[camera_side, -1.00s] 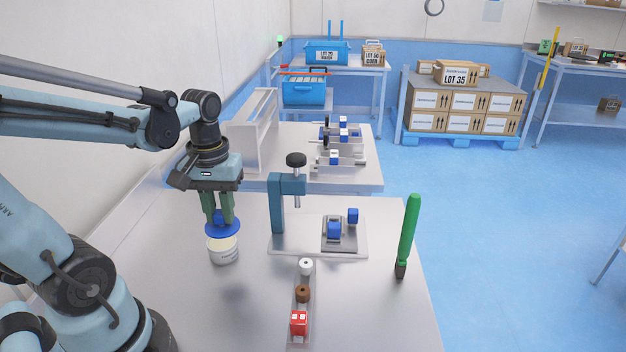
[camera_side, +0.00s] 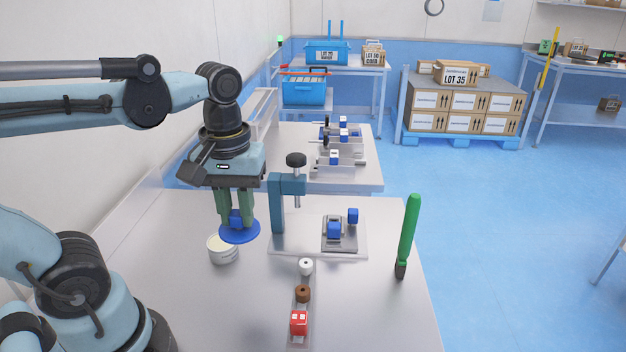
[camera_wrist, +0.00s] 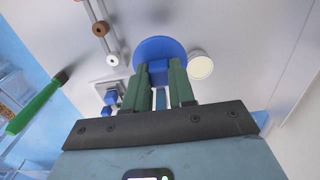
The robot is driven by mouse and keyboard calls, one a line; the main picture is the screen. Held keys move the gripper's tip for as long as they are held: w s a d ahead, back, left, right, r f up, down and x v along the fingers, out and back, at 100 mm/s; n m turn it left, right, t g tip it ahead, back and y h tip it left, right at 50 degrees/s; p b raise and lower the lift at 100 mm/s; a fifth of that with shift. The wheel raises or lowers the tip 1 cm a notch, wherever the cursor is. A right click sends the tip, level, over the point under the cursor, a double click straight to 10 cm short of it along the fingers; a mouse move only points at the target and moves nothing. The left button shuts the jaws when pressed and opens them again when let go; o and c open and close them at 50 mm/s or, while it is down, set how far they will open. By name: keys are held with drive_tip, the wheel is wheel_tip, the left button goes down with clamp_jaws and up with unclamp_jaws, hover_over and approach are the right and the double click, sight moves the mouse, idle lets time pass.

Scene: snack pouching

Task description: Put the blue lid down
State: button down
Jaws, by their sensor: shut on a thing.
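My gripper (camera_side: 236,220) is shut on the knob of the blue lid (camera_side: 240,234) and holds it in the air above the table. The round lid also shows between the green fingers in the wrist view (camera_wrist: 160,48). The white tub (camera_side: 223,251) stands upright on the table, just left of and below the lid in the side view. Its pale open top shows beside the lid in the wrist view (camera_wrist: 200,67). The lid is clear of the tub. The height of the lid over the table is hard to tell.
A teal press (camera_side: 278,205) stands on a plate close to the right of the lid, with blue blocks (camera_side: 334,230) on it. A rail (camera_side: 301,312) holds a white spool, a brown spool and a red block. A green-handled brush (camera_side: 408,230) is at the right. The front-left tabletop is clear.

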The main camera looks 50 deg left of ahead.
drive_tip(key=shift+f, duration=0.1)
drive_tip(key=shift+w+f, duration=0.15)
drive_tip(key=shift+f, duration=3.25)
drive_tip(key=shift+w+f, duration=0.15)
drive_tip(key=shift+f, duration=3.25)
drive_tip(key=shift+f, duration=0.6)
drive_tip(key=c, duration=0.9)
unclamp_jaws()
drive_tip(key=shift+o, duration=0.2)
drive_tip(key=shift+r, duration=0.1)
